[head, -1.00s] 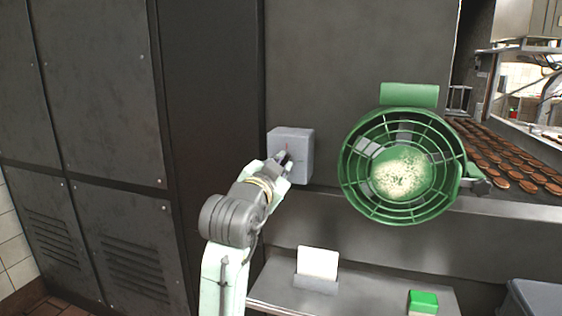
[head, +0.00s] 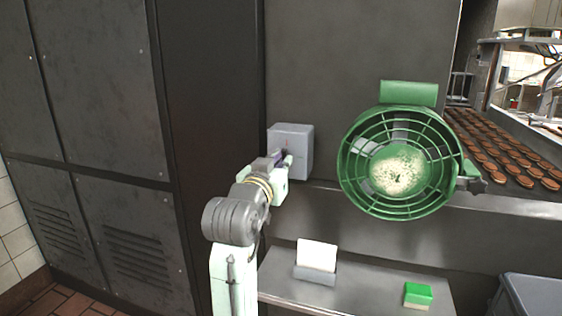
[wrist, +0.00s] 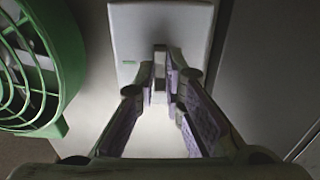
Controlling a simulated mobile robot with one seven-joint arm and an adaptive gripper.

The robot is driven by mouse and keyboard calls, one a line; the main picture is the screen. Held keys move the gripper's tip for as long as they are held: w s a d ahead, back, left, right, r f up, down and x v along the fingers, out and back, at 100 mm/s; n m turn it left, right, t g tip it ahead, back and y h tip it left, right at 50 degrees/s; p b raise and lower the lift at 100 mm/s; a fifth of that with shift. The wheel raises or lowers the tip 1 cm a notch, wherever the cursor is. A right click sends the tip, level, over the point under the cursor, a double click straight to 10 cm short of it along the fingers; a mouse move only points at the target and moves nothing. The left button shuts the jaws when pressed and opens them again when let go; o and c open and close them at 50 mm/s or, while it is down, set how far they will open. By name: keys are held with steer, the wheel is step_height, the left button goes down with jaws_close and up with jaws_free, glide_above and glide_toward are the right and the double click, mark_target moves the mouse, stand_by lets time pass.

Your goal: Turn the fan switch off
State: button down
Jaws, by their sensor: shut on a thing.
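The fan switch is a grey box (head: 299,140) on the dark wall, left of the green fan (head: 345,185). A small red mark shows on its front. In the wrist view the pale box (wrist: 190,25) fills the top middle, with a small grey switch lever (wrist: 160,57) standing out from it. My gripper (head: 285,160) is at the lower front of the box. In the wrist view its fingertips (wrist: 161,80) are close together on either side of the lever, shut on it. The fingers partly hide the lever, so its exact position is unclear.
The fan's round cage (wrist: 30,65) is close beside my gripper in the wrist view. Below are a metal shelf (head: 345,292), a white card in a grey holder (head: 316,256) and a green sponge (head: 418,294). Brown patties (head: 500,150) lie on a belt at right.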

stand_by(0.3)
steer(key=c, duration=1.7)
jaws_free()
steer(key=v, duration=1.2)
